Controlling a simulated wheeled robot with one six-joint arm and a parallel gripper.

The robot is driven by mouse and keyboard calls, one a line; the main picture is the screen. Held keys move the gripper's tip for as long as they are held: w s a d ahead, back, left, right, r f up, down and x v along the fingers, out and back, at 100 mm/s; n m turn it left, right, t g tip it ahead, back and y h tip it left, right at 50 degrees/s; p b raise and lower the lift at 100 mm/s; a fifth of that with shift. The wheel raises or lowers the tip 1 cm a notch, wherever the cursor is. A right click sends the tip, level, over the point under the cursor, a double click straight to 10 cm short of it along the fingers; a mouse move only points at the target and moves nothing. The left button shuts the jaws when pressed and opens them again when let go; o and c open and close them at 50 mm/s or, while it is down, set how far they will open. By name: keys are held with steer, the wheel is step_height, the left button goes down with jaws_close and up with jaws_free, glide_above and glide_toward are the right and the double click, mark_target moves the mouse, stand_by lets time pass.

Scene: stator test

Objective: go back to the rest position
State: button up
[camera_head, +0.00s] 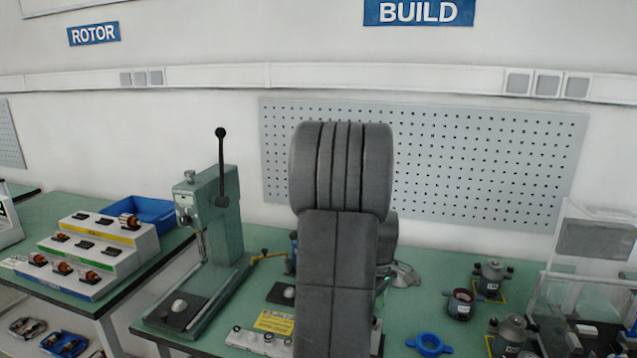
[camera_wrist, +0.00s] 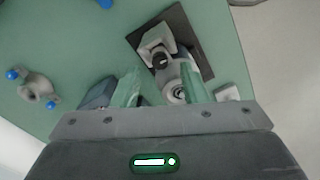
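My gripper (camera_wrist: 160,82) shows in the wrist view, with its two greenish fingers spread apart and nothing held between them. Below the fingers a fixture with a grey round part stands on a dark square plate (camera_wrist: 143,33) on the green bench. I cannot tell how far above it the fingers are. In the head view my dark grey arm stands up in the middle, and my gripper is hidden behind it.
A clear-walled station stands far right. A pegboard (camera_head: 480,165) hangs behind. A stepped rotor rack (camera_head: 85,285) is on the left table.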

steer(key=shift+f, duration=1.5)
step_height(320, 180, up, 14)
step_height(320, 180, down, 14)
steer(key=shift+r, duration=0.2)
steer(key=shift+f, duration=0.2)
steer(key=shift+m, duration=2.5)
steer(key=shift+s+r, duration=0.1)
